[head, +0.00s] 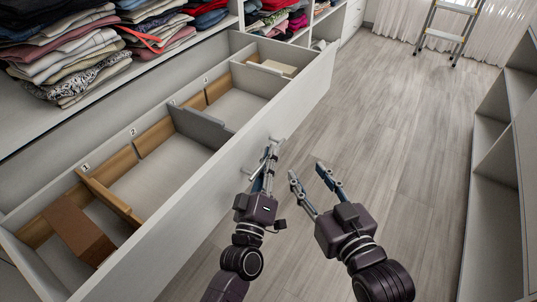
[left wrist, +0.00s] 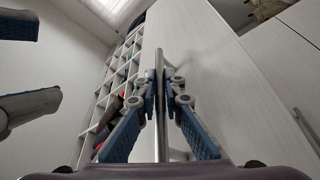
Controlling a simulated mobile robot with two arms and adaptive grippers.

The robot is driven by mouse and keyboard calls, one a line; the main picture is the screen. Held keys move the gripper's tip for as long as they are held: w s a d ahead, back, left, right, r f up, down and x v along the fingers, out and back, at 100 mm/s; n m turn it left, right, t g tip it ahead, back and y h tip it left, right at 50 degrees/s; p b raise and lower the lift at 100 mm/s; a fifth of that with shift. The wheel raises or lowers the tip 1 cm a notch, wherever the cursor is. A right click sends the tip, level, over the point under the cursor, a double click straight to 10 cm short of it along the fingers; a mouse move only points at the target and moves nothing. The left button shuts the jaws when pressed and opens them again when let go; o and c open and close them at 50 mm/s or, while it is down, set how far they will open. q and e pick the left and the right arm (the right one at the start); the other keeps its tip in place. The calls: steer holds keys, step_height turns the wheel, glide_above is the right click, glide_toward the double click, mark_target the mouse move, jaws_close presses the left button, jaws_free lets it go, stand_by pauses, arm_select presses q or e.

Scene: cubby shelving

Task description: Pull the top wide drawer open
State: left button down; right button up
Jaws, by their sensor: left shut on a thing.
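The top wide drawer (head: 300,108) is pulled out, and its divided inside shows from above in the head view. Its pale front also fills much of the left wrist view (left wrist: 205,70). My left gripper (head: 268,166) is at the middle of the drawer front. It is shut on the drawer's metal bar handle (left wrist: 160,105), which stands between its blue-padded fingers in the left wrist view. The handle is partly hidden in the head view. My right gripper (head: 308,178) is open and empty, just right of the left one and apart from the drawer.
The drawer holds a brown box (head: 78,228), wooden dividers (head: 110,197) and a grey divider (head: 200,127). Folded clothes (head: 75,50) lie on the shelf behind. Open cubby shelving (head: 495,190) stands at right. A ladder (head: 445,38) stands far back. The wood floor (head: 405,120) between is clear.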

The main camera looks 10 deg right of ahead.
arm_select(q)
steer(key=shift+f, duration=0.15)
steer(key=c, duration=2.3)
jaws_free()
steer(key=v, duration=1.2)
steer(key=shift+s, duration=0.1)
